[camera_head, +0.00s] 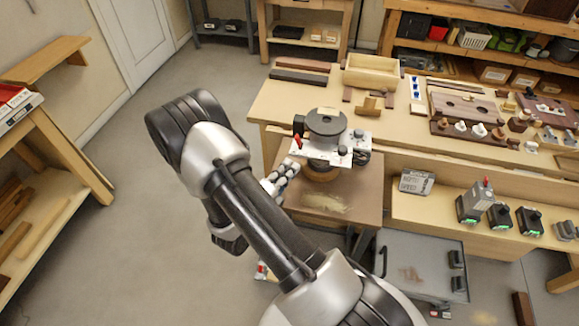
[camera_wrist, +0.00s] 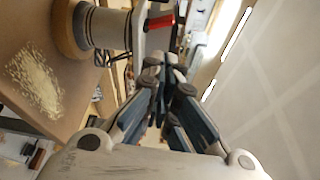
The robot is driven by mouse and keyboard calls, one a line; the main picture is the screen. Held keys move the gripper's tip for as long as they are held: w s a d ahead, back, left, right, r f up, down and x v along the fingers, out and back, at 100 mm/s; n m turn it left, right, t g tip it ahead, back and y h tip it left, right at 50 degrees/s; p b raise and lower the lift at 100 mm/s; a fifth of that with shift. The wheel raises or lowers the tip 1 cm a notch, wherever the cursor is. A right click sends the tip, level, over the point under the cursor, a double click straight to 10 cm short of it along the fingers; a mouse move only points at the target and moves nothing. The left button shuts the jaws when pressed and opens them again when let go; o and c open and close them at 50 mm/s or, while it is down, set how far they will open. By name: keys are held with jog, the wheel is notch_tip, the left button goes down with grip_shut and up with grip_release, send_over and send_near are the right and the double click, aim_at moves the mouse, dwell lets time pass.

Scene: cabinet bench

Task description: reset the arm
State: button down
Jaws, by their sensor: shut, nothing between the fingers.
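My gripper (camera_head: 288,170) is partly behind my arm in the head view, beside the left edge of a small wooden stand (camera_head: 340,204). In the wrist view its blue-grey fingers (camera_wrist: 165,75) are together with nothing between them. A grey machine with a round dark top (camera_head: 326,122) and a red lever stands on the stand, just right of my gripper. It also shows at the top left of the wrist view (camera_wrist: 107,28). I cannot tell whether the fingertips touch it. My arm is bent, with its elbow raised at left centre.
A patch of sawdust (camera_head: 326,201) lies on the stand. A long workbench (camera_head: 262,103) with wooden parts is behind it. A lower bench (camera_head: 440,208) at right holds chargers (camera_head: 474,204). A grey cabinet (camera_head: 425,250) stands in front. Open floor (camera_head: 150,240) is at left, beside a wooden shelf (camera_head: 65,150).

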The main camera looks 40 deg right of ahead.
dwell(0.3)
jog(key=s+r+m+g+y, duration=0.4)
jog(key=s+r+m+g, duration=0.8)
jog(key=m, duration=0.9)
jog(key=s+a+r+m+t+y, duration=0.3)
jog(key=a+r+m+t+y, duration=0.2)
jog(key=a+m, duration=0.4)
jog(key=s+a+r+m+t+y, duration=0.4)
jog(key=a+r+m+t+y, duration=0.1)
jog(key=a+m, duration=0.4)
jog(key=shift+s+a+r+y, duration=0.2)
jog(key=shift+a+r+y, duration=0.25)
jog(key=shift+a+y, duration=0.6)
jog(key=shift+d, duration=0.2)
